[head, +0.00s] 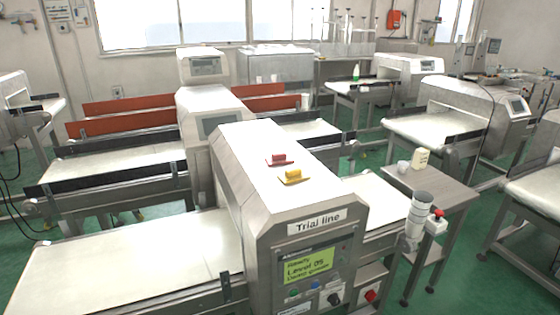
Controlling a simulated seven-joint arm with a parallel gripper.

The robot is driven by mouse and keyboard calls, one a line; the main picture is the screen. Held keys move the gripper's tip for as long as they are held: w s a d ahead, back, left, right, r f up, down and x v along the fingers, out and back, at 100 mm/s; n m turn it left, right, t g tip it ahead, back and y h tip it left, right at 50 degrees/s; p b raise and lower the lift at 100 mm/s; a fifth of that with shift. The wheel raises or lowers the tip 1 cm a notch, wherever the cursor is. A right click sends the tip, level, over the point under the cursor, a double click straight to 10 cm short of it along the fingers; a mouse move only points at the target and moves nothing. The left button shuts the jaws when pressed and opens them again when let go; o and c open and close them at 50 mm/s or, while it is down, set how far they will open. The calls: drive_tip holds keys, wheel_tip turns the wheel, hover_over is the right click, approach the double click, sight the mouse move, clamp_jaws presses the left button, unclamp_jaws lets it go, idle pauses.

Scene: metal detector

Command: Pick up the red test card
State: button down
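A red block (279,157) sits on a small flat reddish card (270,163) on the white top (262,146) of the metal detector labelled "Trial line". Just in front of it and slightly right, a yellow block (293,174) sits on a similar small flat card. The two lie close together but apart. My gripper is not in view, so its state and its distance from the red card do not show.
The detector's conveyor belt (140,262) runs out to the left and is bare. Its front has a lit green screen (306,265) and buttons. A side table (432,187) at right holds a pale bottle (421,160) and a cup (403,167). Other conveyor machines stand behind.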

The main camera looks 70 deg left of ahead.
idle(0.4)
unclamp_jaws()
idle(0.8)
